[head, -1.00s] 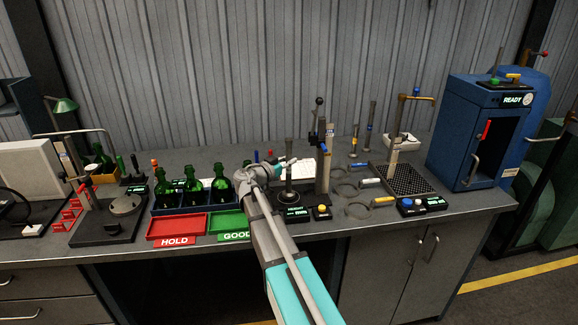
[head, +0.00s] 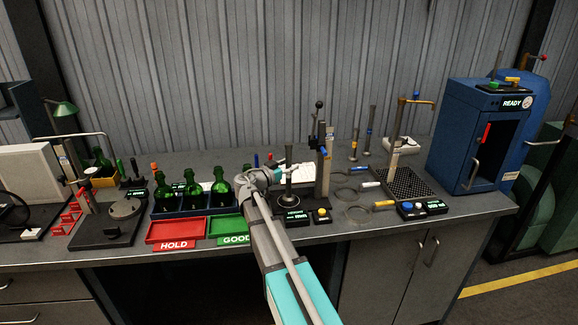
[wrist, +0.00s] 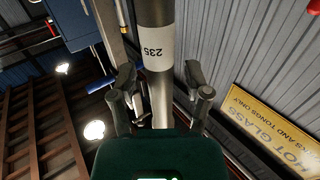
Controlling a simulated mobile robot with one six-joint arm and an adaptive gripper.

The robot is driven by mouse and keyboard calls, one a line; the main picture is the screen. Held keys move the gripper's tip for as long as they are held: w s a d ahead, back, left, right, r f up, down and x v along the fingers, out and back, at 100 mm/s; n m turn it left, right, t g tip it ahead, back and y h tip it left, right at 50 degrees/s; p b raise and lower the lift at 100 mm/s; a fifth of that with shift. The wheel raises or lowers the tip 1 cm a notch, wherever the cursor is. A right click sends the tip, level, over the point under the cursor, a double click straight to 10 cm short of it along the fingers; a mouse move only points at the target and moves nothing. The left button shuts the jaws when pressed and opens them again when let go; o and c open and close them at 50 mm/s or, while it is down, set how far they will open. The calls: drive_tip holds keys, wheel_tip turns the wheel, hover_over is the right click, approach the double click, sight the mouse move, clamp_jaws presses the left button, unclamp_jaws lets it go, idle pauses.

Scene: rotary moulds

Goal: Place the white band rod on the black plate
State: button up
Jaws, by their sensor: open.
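The rod with the white band (wrist: 158,45) is large in the wrist view, with "235" on its band. It runs between the spread fingers of my gripper (wrist: 161,95), and its lower end is hidden behind the gripper body. In the head view the grey rod (head: 289,158) stands upright over a dark round base, the black plate (head: 289,199), beside a lit display. My gripper (head: 279,178) is open, just left of the rod's lower part. Whether the fingers touch the rod cannot be told.
A post stand (head: 325,165) rises close to the right of the rod. Green bottles (head: 193,190) stand left, behind the red tray (head: 176,231) and green tray (head: 226,225). Ring tools (head: 356,193), a perforated tray (head: 404,183) and a blue cabinet (head: 485,130) are right.

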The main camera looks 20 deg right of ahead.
drive_tip(key=v, duration=1.2)
drive_tip(key=shift+r, duration=0.15)
